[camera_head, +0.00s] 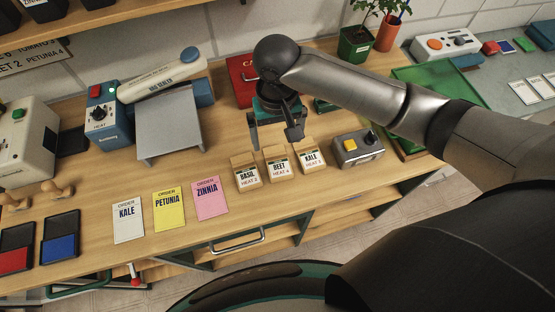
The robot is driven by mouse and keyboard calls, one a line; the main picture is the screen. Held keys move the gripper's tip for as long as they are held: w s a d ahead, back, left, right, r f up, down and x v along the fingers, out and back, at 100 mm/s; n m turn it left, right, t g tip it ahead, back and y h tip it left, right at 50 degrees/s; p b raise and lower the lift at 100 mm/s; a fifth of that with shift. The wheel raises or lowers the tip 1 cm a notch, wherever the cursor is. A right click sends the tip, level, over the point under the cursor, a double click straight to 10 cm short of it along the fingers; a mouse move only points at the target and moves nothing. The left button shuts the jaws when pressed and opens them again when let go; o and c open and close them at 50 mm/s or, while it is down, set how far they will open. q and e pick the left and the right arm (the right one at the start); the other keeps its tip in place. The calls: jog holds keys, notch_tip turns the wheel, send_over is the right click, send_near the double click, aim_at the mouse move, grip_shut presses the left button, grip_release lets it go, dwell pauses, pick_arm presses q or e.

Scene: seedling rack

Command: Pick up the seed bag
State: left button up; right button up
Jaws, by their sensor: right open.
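Three small tan seed bags stand in a row on the wooden bench in the head view. They are labelled basil, heat 2 (246,174), beet, heat 4 (278,166), and kale, heat 3 (310,157). My right gripper (274,137) points down with its fingers apart and nothing visible between them. In the picture it is just above the bags, closest to the beet bag, and it does not appear to touch any bag. Its exact height is hard to tell. My left gripper is not in view.
Order cards for kale (128,222), petunia (169,210) and zinnia (209,199) lie left of the bags. A bag sealer (103,117) and grey stand (169,134) are further left. A red tin (240,80) is behind.

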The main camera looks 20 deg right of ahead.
send_over(279, 167)
jog(key=f, duration=0.6)
jog(key=shift+a+f+b, duration=0.2)
jog(key=shift+f+b, duration=0.1)
jog(key=shift+b, duration=0.1)
jog(key=shift+w+f, duration=0.1)
jog(key=shift+f, duration=0.2)
jog(key=shift+d+f, duration=0.1)
jog(key=shift+f, duration=0.5)
notch_tip(279, 167, down, 4)
jog(key=shift+d+r, duration=0.15)
jog(key=shift+r, duration=0.05)
jog(key=shift+f+b, duration=0.3)
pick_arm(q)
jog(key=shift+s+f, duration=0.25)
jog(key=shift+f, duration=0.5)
pick_arm(e)
jog(key=shift+c, duration=0.9)
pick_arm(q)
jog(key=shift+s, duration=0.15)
pick_arm(e)
jog(key=c, duration=1.1)
